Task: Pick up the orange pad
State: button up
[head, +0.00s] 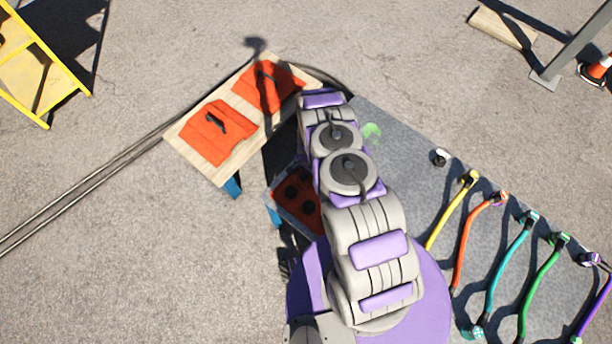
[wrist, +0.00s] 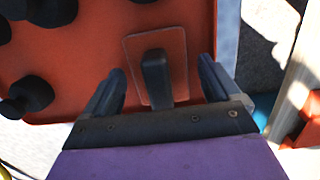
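In the wrist view, a square orange pad (wrist: 178,48) with a thin raised outline lies on an orange-red panel (wrist: 85,65). A black upright handle (wrist: 157,75) stands on this pad. My gripper (wrist: 162,82) is open, with one finger on each side of the handle and a gap on both sides. In the head view, two more orange pads with black handles lie on a wooden-topped table, a left one (head: 215,145) and a right one (head: 262,90). My arm hides the gripper in the head view.
Several black knobs (wrist: 35,95) stand on the panel at left. The wooden table (head: 205,160) is close on the panel's far side. A grey board (head: 410,150) with several coloured cables is right of my arm. Open pavement lies at left, with a yellow frame (head: 45,60) beyond.

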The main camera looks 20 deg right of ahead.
jog(key=c, duration=1.1)
jog(key=shift+o, duration=0.2)
notch_tip(320, 180, up, 10)
jog(key=p, duration=0.2)
jog(key=shift+p, duration=0.35)
